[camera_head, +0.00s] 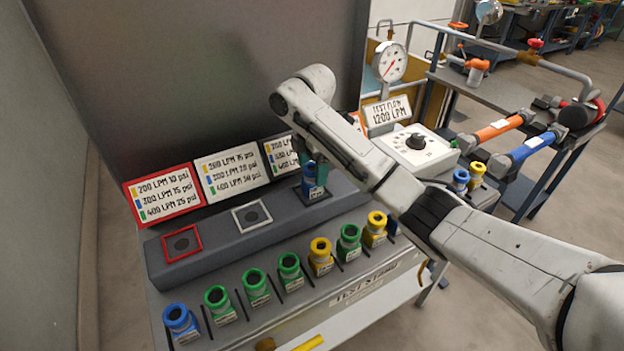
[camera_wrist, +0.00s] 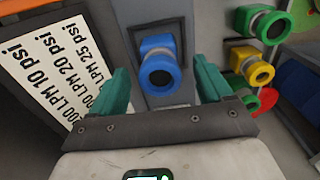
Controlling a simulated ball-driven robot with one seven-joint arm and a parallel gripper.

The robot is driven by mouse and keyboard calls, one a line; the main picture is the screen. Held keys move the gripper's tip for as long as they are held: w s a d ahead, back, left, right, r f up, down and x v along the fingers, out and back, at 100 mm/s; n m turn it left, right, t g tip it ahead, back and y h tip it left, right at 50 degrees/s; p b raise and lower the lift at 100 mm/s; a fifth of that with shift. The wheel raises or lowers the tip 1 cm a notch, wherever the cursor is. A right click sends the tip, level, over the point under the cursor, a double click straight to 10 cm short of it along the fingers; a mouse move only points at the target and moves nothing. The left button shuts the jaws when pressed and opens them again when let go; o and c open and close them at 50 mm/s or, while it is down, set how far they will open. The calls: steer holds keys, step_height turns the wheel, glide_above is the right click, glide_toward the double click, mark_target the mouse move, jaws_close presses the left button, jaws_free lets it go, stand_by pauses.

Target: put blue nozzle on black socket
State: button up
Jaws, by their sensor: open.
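A blue nozzle (camera_head: 309,177) stands on the rightmost socket position of the grey block, the black socket (camera_head: 323,196), which it partly hides. In the wrist view the blue nozzle (camera_wrist: 159,72) appears upright, its round dark opening facing the camera. My gripper (camera_head: 314,167) is over this nozzle, with its green fingers apart. In the wrist view my gripper (camera_wrist: 162,78) has one finger on each side of the nozzle, with visible gaps. Another blue nozzle (camera_head: 180,322) stands at the left end of the front row, and one more (camera_head: 460,178) is at the right.
The red-framed socket (camera_head: 182,243) and white-framed socket (camera_head: 252,215) are empty. Several green and yellow nozzles (camera_head: 321,254) stand in the front row. Label cards (camera_head: 163,194) lean behind the block. A white dial box (camera_head: 415,145) and a gauge (camera_head: 389,62) stand at the right.

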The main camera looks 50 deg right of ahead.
step_height(320, 180, up, 7)
steer(key=p, duration=0.3)
